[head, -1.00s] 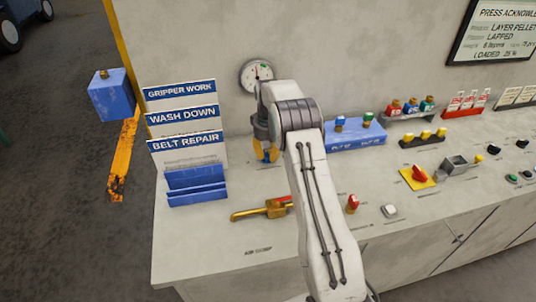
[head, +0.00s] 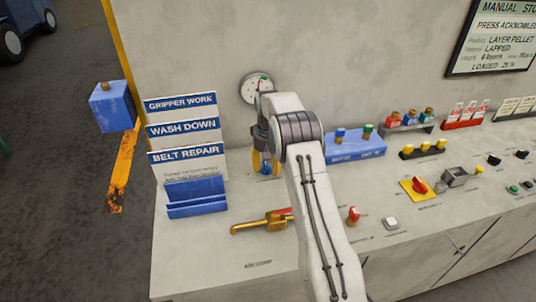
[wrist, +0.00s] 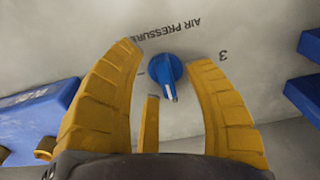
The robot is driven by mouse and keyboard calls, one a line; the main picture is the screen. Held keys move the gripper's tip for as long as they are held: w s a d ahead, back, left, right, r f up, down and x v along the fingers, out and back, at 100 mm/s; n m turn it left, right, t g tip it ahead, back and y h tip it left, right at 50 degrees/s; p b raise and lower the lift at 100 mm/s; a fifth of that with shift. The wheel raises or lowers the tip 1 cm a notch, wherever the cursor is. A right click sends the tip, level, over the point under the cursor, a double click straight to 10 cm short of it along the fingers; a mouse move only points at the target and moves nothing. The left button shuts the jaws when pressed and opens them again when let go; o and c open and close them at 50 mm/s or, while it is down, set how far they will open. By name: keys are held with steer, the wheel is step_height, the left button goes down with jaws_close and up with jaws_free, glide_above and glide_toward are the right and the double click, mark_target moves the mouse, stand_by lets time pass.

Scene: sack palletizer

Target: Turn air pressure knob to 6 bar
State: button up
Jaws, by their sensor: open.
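The blue air pressure knob (wrist: 164,71) sits on the grey panel under the upside-down label "AIR PRESSURE" in the wrist view. Its pale pointer mark faces the bottom of that view. A number 3 is printed to its right. My gripper (wrist: 170,65) is open, its yellow fingers on either side of the knob with gaps showing; I cannot tell its height above the panel. In the head view my gripper (head: 265,168) points down, and a bit of the blue knob (head: 266,168) shows between the fingers. The round gauge (head: 257,87) on the wall is partly hidden by my arm.
A blue sign rack (head: 196,198) with several signs stands left of my gripper. A yellow valve handle (head: 262,223) with a red part lies in front. A blue block (head: 355,145) with two knobs is to the right. Red knobs and buttons sit farther right.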

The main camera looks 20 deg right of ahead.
step_height(320, 180, up, 12)
steer(key=shift+f, duration=0.25)
stand_by(0.3)
stand_by(0.4)
steer(key=s+a+r+n+t, duration=0.1)
steer(key=s+a+r, duration=0.3)
steer(key=s+r, duration=0.35)
steer(key=s+a+r+t, duration=0.1)
steer(key=s+a+r, duration=0.4)
steer(key=s, duration=0.4)
steer(key=s+a+f+t, duration=0.1)
steer(key=s+f, duration=0.1)
steer(key=s, duration=0.8)
steer(key=s+a+f+n+t, duration=0.1)
steer(key=s+a+f, duration=0.1)
steer(key=s, duration=0.8)
steer(key=shift+a+f, duration=0.2)
steer(key=shift+f, duration=0.1)
